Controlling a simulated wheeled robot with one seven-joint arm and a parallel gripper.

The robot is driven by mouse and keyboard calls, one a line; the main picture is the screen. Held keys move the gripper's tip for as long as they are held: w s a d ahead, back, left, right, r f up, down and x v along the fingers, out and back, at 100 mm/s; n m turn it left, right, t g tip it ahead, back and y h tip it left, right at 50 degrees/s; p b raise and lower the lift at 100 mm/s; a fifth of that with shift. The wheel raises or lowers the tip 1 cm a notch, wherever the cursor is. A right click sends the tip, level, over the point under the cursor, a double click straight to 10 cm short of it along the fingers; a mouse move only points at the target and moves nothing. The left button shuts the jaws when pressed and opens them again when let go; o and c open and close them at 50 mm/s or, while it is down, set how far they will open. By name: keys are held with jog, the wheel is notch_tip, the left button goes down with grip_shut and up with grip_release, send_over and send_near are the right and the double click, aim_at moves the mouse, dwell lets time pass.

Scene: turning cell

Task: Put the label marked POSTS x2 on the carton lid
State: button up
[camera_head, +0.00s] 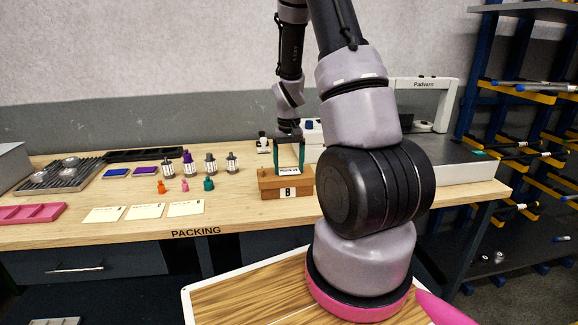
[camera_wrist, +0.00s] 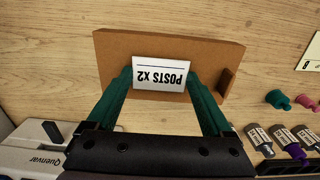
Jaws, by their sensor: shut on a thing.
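The white label reading POSTS x2 (camera_wrist: 160,76) sits between the two green fingertips of my gripper (camera_wrist: 161,84), its print upside down in the wrist view. My gripper is shut on it. Behind the label in that view is the flat brown carton lid (camera_wrist: 205,46), with bare lid above and beside the label. In the head view my gripper (camera_head: 289,155) points down over the brown carton (camera_head: 270,188), whose front bears a B tag. The label (camera_head: 289,169) shows low between the fingers at the carton's top. I cannot tell whether it touches the lid.
On the packing bench (camera_head: 110,228), three cream cards (camera_head: 145,211) lie at the front left. Several small bottles (camera_head: 210,163) and coloured pieces (camera_head: 184,185) stand left of the carton. A pink tray (camera_head: 30,214) lies far left. A white Quenvar device (camera_wrist: 35,150) is close by.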

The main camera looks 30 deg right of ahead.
jog(key=shift+s+f, duration=0.1)
jog(key=shift+f, duration=0.05)
jog(key=shift+s+f, duration=0.3)
jog(key=shift+f, duration=0.2)
jog(key=o, duration=1.2)
jog(key=shift+w+r, duration=0.1)
jog(key=shift+r, duration=0.15)
notch_tip(320, 180, up, 11)
notch_tip(320, 180, up, 15)
jog(key=t+y, duration=0.1)
jog(key=t, duration=0.2)
send_over(289, 171)
jog(key=s+a, duration=0.6)
jog(key=s, duration=0.1)
jog(key=s+a+r+t, duration=0.1)
jog(key=s+a+r, duration=0.1)
jog(key=s, duration=0.2)
jog(key=s+a+r+t, duration=0.1)
jog(key=s+a+r, duration=0.1)
jog(key=s, duration=0.2)
jog(key=s+a+r+m+t+y, duration=0.1)
jog(key=s+a+r+t, duration=0.1)
jog(key=s, duration=0.3)
jog(key=shift+a+r, duration=0.15)
jog(key=shift+r, duration=0.45)
